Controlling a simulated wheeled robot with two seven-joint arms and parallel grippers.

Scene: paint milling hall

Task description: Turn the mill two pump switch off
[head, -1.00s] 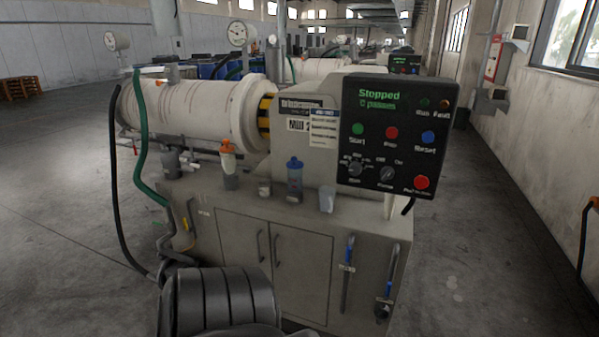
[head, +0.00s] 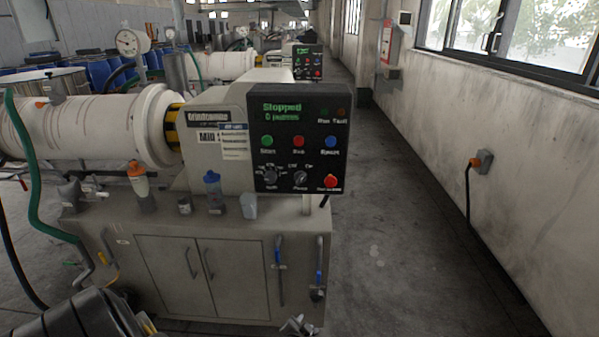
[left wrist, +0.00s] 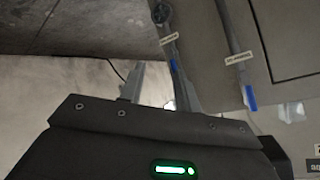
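The pump switch (head: 300,178) is a dark rotary knob low on the panel, between another knob (head: 270,175) and a red button (head: 331,181). Its exact pointer direction is too small to tell. My left gripper (head: 298,326) shows at the bottom edge, low by the cabinet front and well below the panel. In the left wrist view its two fingers (left wrist: 160,88) stand apart with nothing between them. My right gripper is not in view.
A second mill panel (head: 307,62) stands farther back. The floor (head: 400,260) to the right is clear up to the wall.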

